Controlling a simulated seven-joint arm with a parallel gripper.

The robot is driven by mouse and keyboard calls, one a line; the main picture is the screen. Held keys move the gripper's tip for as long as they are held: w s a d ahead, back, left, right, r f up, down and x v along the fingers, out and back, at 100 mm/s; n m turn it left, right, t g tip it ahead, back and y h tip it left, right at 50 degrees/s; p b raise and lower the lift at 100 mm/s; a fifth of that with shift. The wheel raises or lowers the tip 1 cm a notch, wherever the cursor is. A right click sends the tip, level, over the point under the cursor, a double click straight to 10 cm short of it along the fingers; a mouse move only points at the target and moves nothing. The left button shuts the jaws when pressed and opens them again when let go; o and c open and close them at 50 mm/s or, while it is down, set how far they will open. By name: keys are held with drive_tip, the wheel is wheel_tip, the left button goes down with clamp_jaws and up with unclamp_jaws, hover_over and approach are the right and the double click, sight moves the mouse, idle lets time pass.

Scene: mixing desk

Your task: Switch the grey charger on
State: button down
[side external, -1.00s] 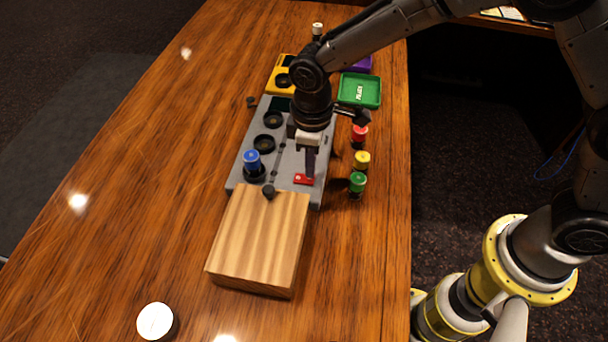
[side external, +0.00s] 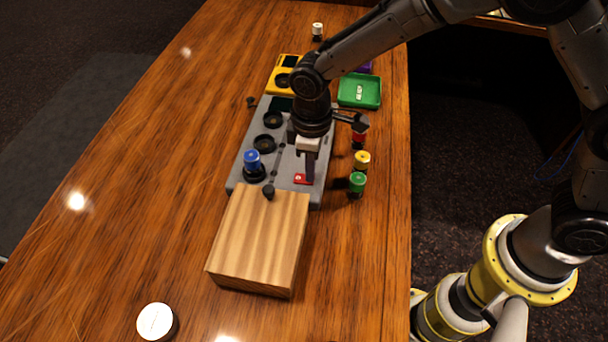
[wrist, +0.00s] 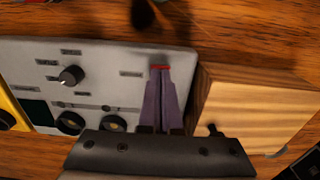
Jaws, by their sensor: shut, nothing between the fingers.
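The grey charger (side external: 291,166) is a flat grey box with round black sockets, lying on the wooden desk. Its red switch (side external: 300,179) sits near the front right corner. My gripper (side external: 310,182) is shut and empty, pointing down at the right end of the switch. The fingers (wrist: 160,74) partly hide the switch in the wrist view, so I cannot tell its position or whether they touch it.
A wooden block (side external: 258,240) stands close in front of the charger. A blue-capped piece (side external: 252,160) stands in a socket. Yellow (side external: 362,160) and green (side external: 357,182) capped pieces stand at right. A green tray (side external: 359,91) and yellow box (side external: 283,84) lie behind.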

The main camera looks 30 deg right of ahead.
drive_tip(key=shift+f, duration=0.2)
drive_tip(key=shift+r, duration=3.55)
